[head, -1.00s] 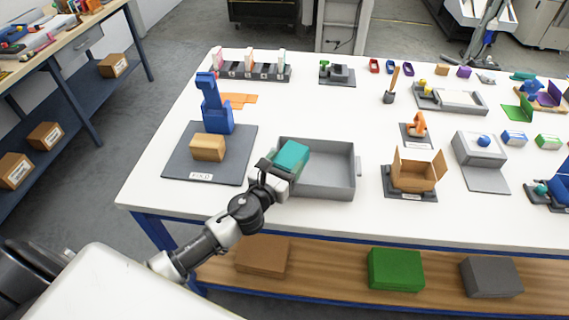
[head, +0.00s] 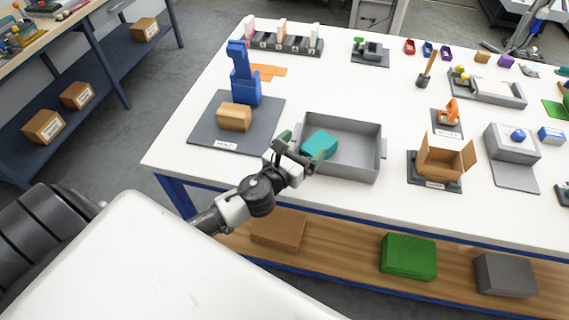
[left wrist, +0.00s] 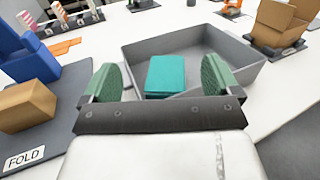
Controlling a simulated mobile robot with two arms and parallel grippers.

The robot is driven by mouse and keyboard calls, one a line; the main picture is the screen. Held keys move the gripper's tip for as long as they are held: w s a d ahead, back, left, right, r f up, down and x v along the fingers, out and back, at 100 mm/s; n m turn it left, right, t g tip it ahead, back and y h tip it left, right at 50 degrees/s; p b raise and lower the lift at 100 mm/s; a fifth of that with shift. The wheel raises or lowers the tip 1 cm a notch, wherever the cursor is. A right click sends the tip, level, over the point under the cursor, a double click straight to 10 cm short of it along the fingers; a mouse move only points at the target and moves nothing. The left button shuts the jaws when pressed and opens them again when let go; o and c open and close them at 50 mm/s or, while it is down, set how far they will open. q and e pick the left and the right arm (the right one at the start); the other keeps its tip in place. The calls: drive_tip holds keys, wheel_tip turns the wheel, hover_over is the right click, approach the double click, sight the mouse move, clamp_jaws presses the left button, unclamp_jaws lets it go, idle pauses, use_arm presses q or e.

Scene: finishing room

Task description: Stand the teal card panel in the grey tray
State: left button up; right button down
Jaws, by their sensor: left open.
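The teal card panel (head: 320,145) is inside the grey tray (head: 366,131), near its left end. In the left wrist view the panel (left wrist: 179,74) shows a broad teal face with a darker edge along the bottom. I cannot tell whether it stands or lies flat. My left gripper (head: 300,151) is at the tray's left front corner. Its green fingers are spread wide in the left wrist view (left wrist: 160,78), with a gap on each side of the panel, which lies beyond them. The grey tray (left wrist: 137,53) is otherwise empty where I see it. My right gripper is out of view.
A dark mat (head: 205,125) with a blue stand (head: 245,88) and a tan block (head: 234,117) is left of the tray. An open cardboard box (head: 443,157) stands to the right. White tabletop (head: 400,110) is clear between tray and box.

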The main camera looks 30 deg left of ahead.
use_arm(q)
drive_tip(key=s+a+b, duration=0.1)
drive_tip(key=s, duration=0.7)
drive_tip(key=shift+s+b, duration=0.2)
drive_tip(key=shift+b, duration=0.2)
